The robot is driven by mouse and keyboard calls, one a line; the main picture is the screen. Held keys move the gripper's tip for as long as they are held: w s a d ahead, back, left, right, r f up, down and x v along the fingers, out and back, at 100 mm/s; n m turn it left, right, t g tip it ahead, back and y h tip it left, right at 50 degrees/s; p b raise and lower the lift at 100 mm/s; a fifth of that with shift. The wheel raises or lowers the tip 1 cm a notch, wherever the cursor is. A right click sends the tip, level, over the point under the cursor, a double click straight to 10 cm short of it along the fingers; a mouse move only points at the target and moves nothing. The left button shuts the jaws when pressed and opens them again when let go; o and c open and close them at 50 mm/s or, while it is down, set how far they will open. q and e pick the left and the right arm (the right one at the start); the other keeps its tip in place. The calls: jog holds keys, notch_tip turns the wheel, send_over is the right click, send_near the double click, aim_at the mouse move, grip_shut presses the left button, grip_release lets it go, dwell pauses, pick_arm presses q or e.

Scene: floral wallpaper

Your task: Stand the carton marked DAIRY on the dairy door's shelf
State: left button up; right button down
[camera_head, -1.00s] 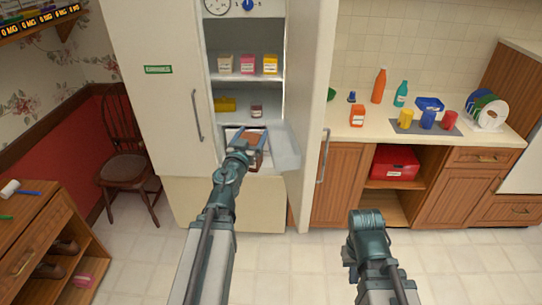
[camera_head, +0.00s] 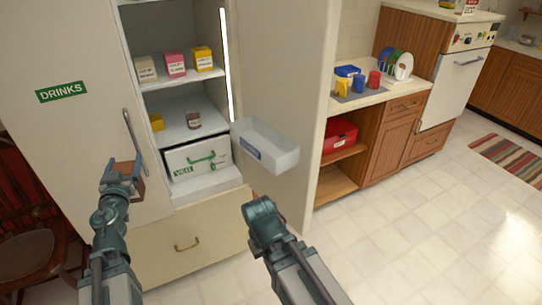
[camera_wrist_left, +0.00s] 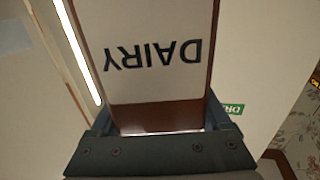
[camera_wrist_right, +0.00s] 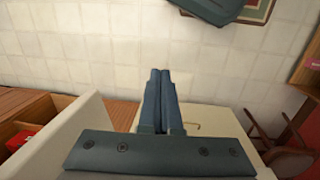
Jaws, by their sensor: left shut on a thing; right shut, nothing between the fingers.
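The carton marked DAIRY (camera_wrist_left: 155,85) is white and brown, with its lettering upside down in the left wrist view. My left gripper (camera_wrist_left: 160,122) is shut on it. In the head view the carton (camera_head: 127,187) is mostly hidden by my left gripper (camera_head: 124,172), in front of the DRINKS door. The open right-hand door (camera_head: 283,75) carries a pale, see-through door shelf (camera_head: 270,150) with a blue label; its words are too small to read. My right gripper (camera_wrist_right: 160,100) is shut and empty; in the head view my right wrist is below the door shelf.
The fridge shelves (camera_head: 180,78) hold small cartons and a jar. A drawer marked VEG (camera_head: 197,158) is below them. The closed DRINKS door (camera_head: 62,92) has a handle close to my left gripper. A counter (camera_head: 400,93) with cups and plates stands beyond the open door.

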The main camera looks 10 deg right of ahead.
pick_arm(q)
jog(key=shift+w+a+f, duration=0.1)
jog(key=shift+a+f, duration=0.1)
jog(key=shift+a, duration=0.25)
jog(key=shift+f+b, duration=0.25)
jog(key=shift+b, duration=0.15)
jog(key=shift+f, duration=0.2)
jog(key=shift+f+b, duration=0.15)
jog(key=shift+b, duration=0.2)
jog(key=shift+f, duration=0.15)
pick_arm(e)
jog(key=n+t+h, duration=1)
jog(key=n+h, duration=0.4)
jog(key=n, duration=0.7)
send_near(308, 147)
jog(key=shift+m, duration=0.3)
jog(key=x, duration=0.7)
jog(key=shift+a+f, duration=0.1)
